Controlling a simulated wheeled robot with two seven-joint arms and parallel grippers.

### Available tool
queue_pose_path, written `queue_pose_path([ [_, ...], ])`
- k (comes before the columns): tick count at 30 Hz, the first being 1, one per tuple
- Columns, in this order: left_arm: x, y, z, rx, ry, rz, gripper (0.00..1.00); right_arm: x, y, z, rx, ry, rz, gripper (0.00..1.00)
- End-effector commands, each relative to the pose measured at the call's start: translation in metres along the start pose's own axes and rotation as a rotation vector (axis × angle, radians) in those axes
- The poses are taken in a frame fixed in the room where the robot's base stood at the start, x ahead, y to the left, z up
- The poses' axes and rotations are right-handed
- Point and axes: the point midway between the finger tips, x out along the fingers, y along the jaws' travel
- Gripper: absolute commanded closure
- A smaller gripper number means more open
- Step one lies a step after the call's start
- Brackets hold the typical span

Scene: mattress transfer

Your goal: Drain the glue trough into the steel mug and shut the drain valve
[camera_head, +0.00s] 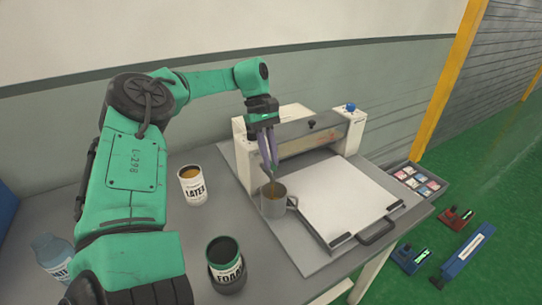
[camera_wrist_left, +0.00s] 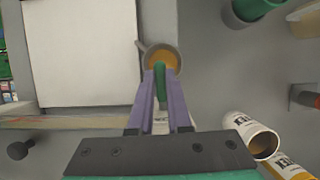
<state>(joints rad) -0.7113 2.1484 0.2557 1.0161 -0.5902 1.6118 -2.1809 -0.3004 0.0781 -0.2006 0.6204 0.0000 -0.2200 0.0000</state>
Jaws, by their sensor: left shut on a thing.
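The steel mug (camera_head: 272,208) stands on the grey board beside the machine with the glue trough (camera_head: 312,141). The mug holds orange-brown glue, also visible in the left wrist view (camera_wrist_left: 176,67). A thin brown stream appears above the mug in the head view. My left gripper (camera_head: 270,168), with purple fingers, points down just above the mug at the machine's left end. Its fingers (camera_wrist_left: 160,82) are shut on a green handle (camera_wrist_left: 161,88), which looks like the drain valve's lever. The fingers hide most of the valve in the head view. My right gripper is out of view.
A white latex can (camera_head: 194,189), a dark green foam can (camera_head: 227,272) and a bottle (camera_head: 53,258) stand left of the board. A white sheet (camera_head: 342,199) lies on the board. A tray of small packets (camera_head: 443,187) is at the right.

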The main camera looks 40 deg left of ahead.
Motion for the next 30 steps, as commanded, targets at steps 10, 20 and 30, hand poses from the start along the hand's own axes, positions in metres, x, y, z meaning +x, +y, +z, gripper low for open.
queue_pose_path([
  [10,-0.0034,0.0011,0.0007,0.047,0.003,-0.008,1.0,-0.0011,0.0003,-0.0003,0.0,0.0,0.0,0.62],
  [20,-0.0036,0.001,0.0007,0.046,0.003,-0.008,0.71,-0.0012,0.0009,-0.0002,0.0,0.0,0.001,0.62],
  [30,-0.0035,0.0,-0.0002,0.043,0.002,-0.014,0.71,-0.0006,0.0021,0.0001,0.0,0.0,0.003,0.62],
])
